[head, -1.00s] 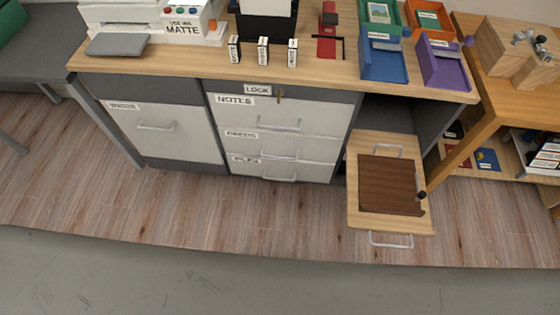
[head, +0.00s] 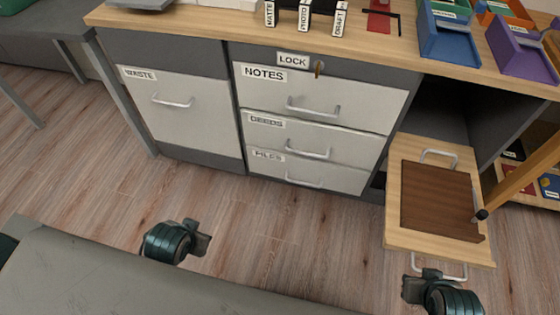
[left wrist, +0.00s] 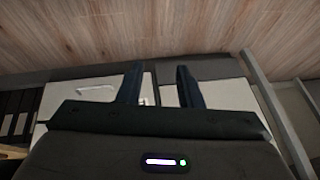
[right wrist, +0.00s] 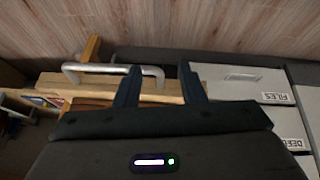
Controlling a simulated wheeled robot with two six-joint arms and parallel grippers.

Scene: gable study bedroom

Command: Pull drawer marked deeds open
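The drawer marked DEEDS (head: 275,134) is the middle one of a white stack, flush with the drawers above and below, with a silver bar handle (head: 308,152). NOTES (head: 320,100) is above it and FILES (head: 310,172) below; both look shut. A key sits in the lock (head: 318,69) above NOTES. My left gripper (head: 203,240) is over the floor in front of the cabinet, apart from the handles; its fingers are open and empty in the left wrist view (left wrist: 158,82). My right gripper (head: 420,280) is near the pulled-out wooden drawer's front handle, open in the right wrist view (right wrist: 163,82).
The wooden drawer (head: 395,195) stands out at the right with a brown board (head: 435,195) on it. The WASTE front (head: 185,115) is shut at the left. Trays and small labelled blocks stand on the desktop (head: 200,22). Floor before the DEEDS stack is clear.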

